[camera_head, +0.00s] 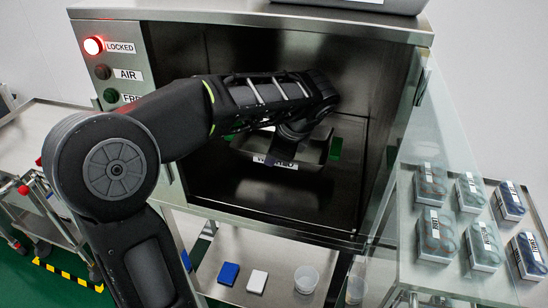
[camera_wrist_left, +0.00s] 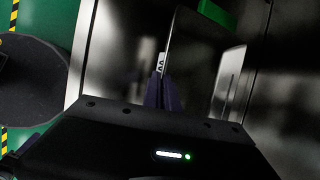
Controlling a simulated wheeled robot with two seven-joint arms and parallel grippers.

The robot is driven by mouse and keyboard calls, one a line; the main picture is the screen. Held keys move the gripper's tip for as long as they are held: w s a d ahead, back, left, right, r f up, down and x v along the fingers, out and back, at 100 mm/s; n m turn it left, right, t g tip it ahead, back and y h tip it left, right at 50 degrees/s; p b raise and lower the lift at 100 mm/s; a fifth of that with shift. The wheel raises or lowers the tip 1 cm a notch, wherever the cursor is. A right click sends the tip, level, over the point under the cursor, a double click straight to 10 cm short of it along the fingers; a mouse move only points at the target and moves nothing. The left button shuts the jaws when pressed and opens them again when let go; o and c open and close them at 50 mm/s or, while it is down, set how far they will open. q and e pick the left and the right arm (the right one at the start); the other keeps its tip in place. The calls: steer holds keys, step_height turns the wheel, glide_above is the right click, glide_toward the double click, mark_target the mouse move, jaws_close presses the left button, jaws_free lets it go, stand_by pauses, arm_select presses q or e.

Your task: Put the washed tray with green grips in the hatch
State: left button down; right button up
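The tray with green grips (camera_head: 312,151) is inside the open dark hatch (camera_head: 290,210), its label partly legible as "WASHED" and facing out. One green grip (camera_head: 336,148) shows at its right end; another at its left is partly behind my arm. My left gripper (camera_head: 285,150) reaches into the hatch at the tray's front wall. In the left wrist view, the gripper's fingers (camera_wrist_left: 163,95) appear closed on that wall beside the label, with a green grip (camera_wrist_left: 217,12) beyond. I cannot tell whether the tray rests on the hatch floor. My right gripper is not in view.
The red lamp (camera_head: 94,46) marked LOCKED is lit. A clear panel (camera_head: 440,120) stands at the hatch's right. Several labelled boxes (camera_head: 435,235) lie on the right side table. A blue box (camera_head: 228,273), a white box (camera_head: 257,281) and cups are on the shelf below.

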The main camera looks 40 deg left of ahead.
arm_select(q)
steer(key=shift+w+a, duration=0.2)
steer(key=shift+w, duration=0.3)
steer(key=shift+r, duration=0.1)
steer(key=shift+w+a, duration=0.1)
steer(key=shift+w, duration=0.1)
steer(key=shift+w+f, duration=0.15)
steer(key=shift+f, duration=1.65)
steer(key=shift+f, duration=0.1)
steer(key=c, duration=1.7)
jaws_free()
steer(key=shift+f, duration=0.1)
